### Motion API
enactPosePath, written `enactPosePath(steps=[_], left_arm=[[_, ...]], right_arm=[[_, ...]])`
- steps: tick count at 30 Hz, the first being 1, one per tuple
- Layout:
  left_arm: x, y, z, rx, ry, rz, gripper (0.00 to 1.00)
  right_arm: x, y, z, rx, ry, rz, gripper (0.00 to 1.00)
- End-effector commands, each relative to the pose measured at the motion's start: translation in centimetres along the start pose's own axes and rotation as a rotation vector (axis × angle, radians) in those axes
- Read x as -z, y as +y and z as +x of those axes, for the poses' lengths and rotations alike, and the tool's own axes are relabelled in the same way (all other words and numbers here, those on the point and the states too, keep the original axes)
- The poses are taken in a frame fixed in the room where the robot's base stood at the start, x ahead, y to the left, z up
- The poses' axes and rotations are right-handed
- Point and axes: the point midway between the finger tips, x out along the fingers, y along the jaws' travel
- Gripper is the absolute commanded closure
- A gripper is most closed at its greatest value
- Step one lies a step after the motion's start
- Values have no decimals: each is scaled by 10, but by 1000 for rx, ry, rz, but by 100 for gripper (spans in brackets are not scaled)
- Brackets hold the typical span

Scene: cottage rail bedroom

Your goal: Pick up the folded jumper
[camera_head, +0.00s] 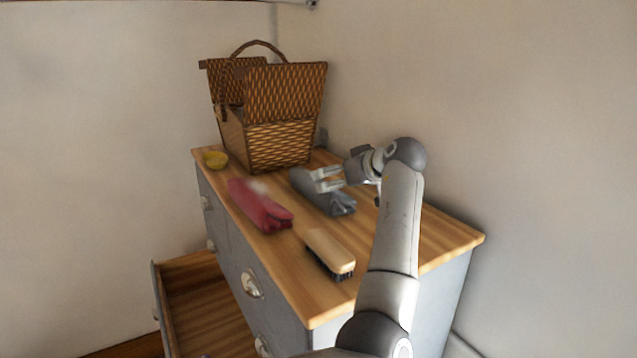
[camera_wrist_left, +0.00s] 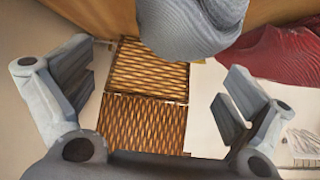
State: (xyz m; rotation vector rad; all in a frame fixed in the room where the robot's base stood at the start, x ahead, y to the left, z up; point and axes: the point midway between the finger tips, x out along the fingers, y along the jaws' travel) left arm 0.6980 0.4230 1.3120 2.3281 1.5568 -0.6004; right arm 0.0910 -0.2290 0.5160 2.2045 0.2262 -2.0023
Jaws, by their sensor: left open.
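Two rolled or folded knitted items lie on the wooden dresser top (camera_head: 440,238). One is grey (camera_head: 340,203) and one is dark red (camera_head: 258,205), to its left; I cannot tell by label which is the jumper. My left gripper (camera_head: 324,180) is open and empty, beside and partly in front of the grey item. In the left wrist view the grey knit (camera_wrist_left: 190,25) shows at the top, beyond the open fingers (camera_wrist_left: 155,105), with the red knit (camera_wrist_left: 275,55) to its right. Whether the fingers touch the grey knit is unclear. My right gripper is not in view.
A wicker basket (camera_head: 280,145) with its lid raised stands at the back of the dresser. A wooden brush (camera_head: 329,250) lies near the front. An open drawer (camera_head: 195,295) juts out at the lower left. A wall stands at right.

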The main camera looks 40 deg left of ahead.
Motion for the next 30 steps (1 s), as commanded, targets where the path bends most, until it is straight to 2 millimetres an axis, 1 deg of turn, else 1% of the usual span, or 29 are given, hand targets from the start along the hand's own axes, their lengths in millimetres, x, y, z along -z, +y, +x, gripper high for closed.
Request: enactPosePath(steps=[1, 3, 9, 15, 21, 24, 30], left_arm=[[3, 0, 6, 2, 0, 2, 0], [3, 0, 15, 1, 1, 2, 0], [3, 0, 27, 1, 1, 1, 0], [5, 0, 47, 1, 0, 3, 0], [3, 0, 70, 1, 1, 2, 0], [1, 0, 75, 0, 1, 0, 0], [0, 0, 75, 0, 1, 0, 0]], right_arm=[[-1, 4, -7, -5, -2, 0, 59], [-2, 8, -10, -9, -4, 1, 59], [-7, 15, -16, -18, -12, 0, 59], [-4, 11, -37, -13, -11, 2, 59], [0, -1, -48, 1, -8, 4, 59], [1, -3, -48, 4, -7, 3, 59], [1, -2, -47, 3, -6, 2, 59]])
